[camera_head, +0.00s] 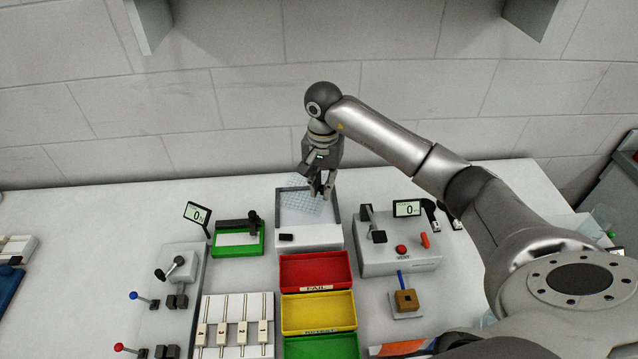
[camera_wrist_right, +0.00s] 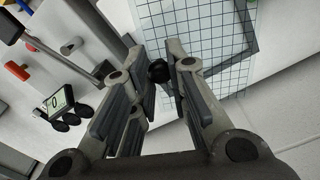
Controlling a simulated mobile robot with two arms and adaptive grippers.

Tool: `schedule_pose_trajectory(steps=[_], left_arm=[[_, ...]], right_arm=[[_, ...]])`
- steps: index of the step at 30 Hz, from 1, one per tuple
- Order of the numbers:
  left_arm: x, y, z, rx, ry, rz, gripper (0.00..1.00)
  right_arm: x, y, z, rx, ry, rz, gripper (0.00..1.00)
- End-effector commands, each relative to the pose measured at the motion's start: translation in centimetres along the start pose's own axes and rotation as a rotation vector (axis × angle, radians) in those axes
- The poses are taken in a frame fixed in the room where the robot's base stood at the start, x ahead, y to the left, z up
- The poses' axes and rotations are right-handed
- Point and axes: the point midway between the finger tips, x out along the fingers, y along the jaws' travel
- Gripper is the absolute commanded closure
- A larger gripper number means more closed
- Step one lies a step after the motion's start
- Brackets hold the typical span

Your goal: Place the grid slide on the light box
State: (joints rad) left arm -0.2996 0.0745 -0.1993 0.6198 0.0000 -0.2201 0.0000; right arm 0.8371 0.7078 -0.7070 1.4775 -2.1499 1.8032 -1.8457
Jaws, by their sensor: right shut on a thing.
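The grid slide (camera_head: 299,202) is a clear sheet with fine grid lines. It also shows in the right wrist view (camera_wrist_right: 205,38). My right gripper (camera_head: 320,190) is shut on the slide's small black knob (camera_wrist_right: 158,72). The slide lies over the back part of the light box (camera_head: 322,238), a pale box with a dark raised frame. My left gripper is not in view.
Red (camera_head: 315,271), yellow (camera_head: 318,312) and green trays stand in front of the light box. A green-based device (camera_head: 238,239) is at its left, and a grey console (camera_head: 398,256) with a red button at its right. The wall is close behind.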

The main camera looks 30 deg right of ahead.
Motion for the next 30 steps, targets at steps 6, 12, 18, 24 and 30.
schedule_pose_trajectory(steps=[6, 12, 18, 24, 30], left_arm=[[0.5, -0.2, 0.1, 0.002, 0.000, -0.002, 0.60], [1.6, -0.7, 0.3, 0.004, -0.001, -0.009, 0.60], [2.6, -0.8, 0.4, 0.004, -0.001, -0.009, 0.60], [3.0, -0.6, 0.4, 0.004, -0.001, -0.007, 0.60], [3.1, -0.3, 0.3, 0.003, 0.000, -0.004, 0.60]], right_arm=[[1.1, 0.0, -0.1, 0.007, 0.000, -0.002, 1.00], [3.4, 0.0, -0.1, 0.006, 0.000, -0.002, 1.00], [5.4, 0.0, -0.1, 0.006, 0.000, -0.002, 1.00], [6.6, 0.0, -0.1, 0.006, 0.001, -0.002, 1.00], [6.8, 0.0, -0.1, 0.006, 0.001, -0.002, 1.00]])
